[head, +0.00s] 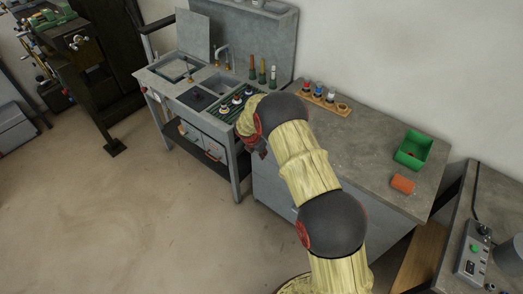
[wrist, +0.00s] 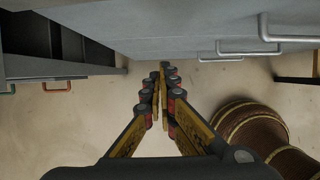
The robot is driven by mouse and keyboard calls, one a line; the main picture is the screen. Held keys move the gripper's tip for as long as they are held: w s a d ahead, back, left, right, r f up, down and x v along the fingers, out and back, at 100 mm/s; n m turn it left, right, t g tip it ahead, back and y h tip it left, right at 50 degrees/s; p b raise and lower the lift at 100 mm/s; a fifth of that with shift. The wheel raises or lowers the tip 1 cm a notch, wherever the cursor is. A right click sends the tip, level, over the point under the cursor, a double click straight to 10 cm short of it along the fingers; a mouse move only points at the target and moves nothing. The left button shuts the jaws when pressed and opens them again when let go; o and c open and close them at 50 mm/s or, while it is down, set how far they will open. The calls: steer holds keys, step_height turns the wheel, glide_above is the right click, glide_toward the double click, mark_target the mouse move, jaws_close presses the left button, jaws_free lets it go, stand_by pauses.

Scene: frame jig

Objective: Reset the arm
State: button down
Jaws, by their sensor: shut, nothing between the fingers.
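My gripper (wrist: 164,68) shows in the wrist view with its two fingers closed together at the tips and nothing between them. It points past the grey cabinet front, with bare floor under and around it. In the head view my yellow and dark arm reaches forward and bends down at the front edge of the workbench. There the gripper is mostly hidden behind the arm; only a dark part shows by the bench edge.
The grey workbench (head: 345,141) holds a green bin (head: 413,149), an orange block (head: 402,184) and a wooden rack (head: 324,101) with several pieces. A sink unit (head: 172,72) stands left. Cabinet handles (wrist: 250,48) stick out near my gripper. The floor (head: 90,215) at left is clear.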

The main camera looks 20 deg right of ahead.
steer(key=shift+r, duration=0.2)
steer(key=s+m+g, duration=0.3)
steer(key=s+m, duration=0.7)
steer(key=s, duration=0.1)
steer(key=s+a+r+m+t+y, duration=0.1)
steer(key=s+r+m+t, duration=0.2)
steer(key=s+r, duration=1.4)
steer(key=s+a+r+m+t+y+b, duration=0.1)
steer(key=s+a+r+m+t+y, duration=0.1)
steer(key=s+r+m, duration=1)
steer(key=s+r+t, duration=0.1)
steer(key=s+r, duration=0.4)
steer(key=r, duration=0.6)
steer(key=shift+s+a+r+y, duration=0.15)
steer(key=shift+y, duration=0.15)
